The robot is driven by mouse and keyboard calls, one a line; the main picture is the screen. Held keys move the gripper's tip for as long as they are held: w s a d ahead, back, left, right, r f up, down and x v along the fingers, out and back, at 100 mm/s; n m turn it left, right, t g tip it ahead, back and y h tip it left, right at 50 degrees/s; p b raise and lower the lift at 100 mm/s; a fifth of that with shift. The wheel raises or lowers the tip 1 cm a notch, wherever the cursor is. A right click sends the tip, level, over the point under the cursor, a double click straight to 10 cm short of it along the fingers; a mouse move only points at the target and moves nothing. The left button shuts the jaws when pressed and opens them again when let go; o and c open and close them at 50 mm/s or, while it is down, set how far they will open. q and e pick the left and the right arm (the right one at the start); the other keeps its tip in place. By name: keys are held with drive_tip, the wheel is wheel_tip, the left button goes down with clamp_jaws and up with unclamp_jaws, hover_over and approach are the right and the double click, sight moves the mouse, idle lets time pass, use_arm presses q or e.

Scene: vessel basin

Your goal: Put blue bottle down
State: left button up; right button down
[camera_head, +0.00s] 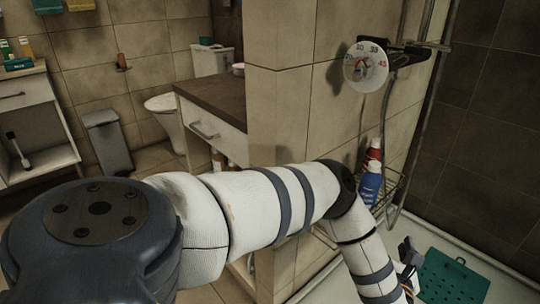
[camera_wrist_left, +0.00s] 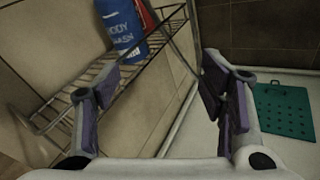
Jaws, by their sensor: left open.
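The blue bottle (camera_head: 370,186) stands in a wire rack (camera_head: 389,193) on the tiled wall, in front of a red bottle (camera_head: 374,152). In the left wrist view the blue bottle (camera_wrist_left: 121,28), with "BODY WASH" lettering, is at the upper left, its top cut off. My left gripper (camera_wrist_left: 160,77) is open and empty, its two fingers wide apart. The blue bottle is beyond the left finger, apart from it. In the head view only part of the left gripper (camera_head: 408,268) shows, at the lower right. My right gripper is not in view.
A green perforated mat (camera_head: 452,278) lies on the white basin floor at the right. A round dial (camera_head: 366,68) and a shower hose are above the rack. A dark-topped cabinet (camera_head: 212,97), a toilet and a bin (camera_head: 108,142) are farther left.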

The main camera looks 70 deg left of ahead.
use_arm(q)
drive_tip(key=s+d+f+m+h, duration=0.85)
drive_tip(key=d+f+m, duration=0.35)
drive_tip(key=m, duration=0.3)
drive_tip(key=s+d+f+m+g+h, duration=0.2)
drive_tip(key=s+d+f+m+g, duration=0.1)
drive_tip(key=s+m, duration=0.4)
drive_tip(key=s+d+f+m+g+h, duration=0.2)
drive_tip(key=s+f+m+h, duration=0.15)
drive_tip(key=s, duration=0.55)
drive_tip(key=s+a+r+m+g, duration=0.2)
drive_tip(key=s+m, duration=0.3)
drive_tip(key=s, duration=0.5)
drive_tip(key=s+a+r+m+g+y, duration=0.1)
drive_tip(key=s+a+r+m+g, duration=0.1)
drive_tip(key=s+m+g, duration=0.3)
drive_tip(key=s+a+r+m+g, duration=0.3)
drive_tip(key=s+m, duration=0.3)
drive_tip(key=s, duration=0.8)
drive_tip(key=shift+s+g, duration=0.35)
drive_tip(key=shift+g, duration=0.35)
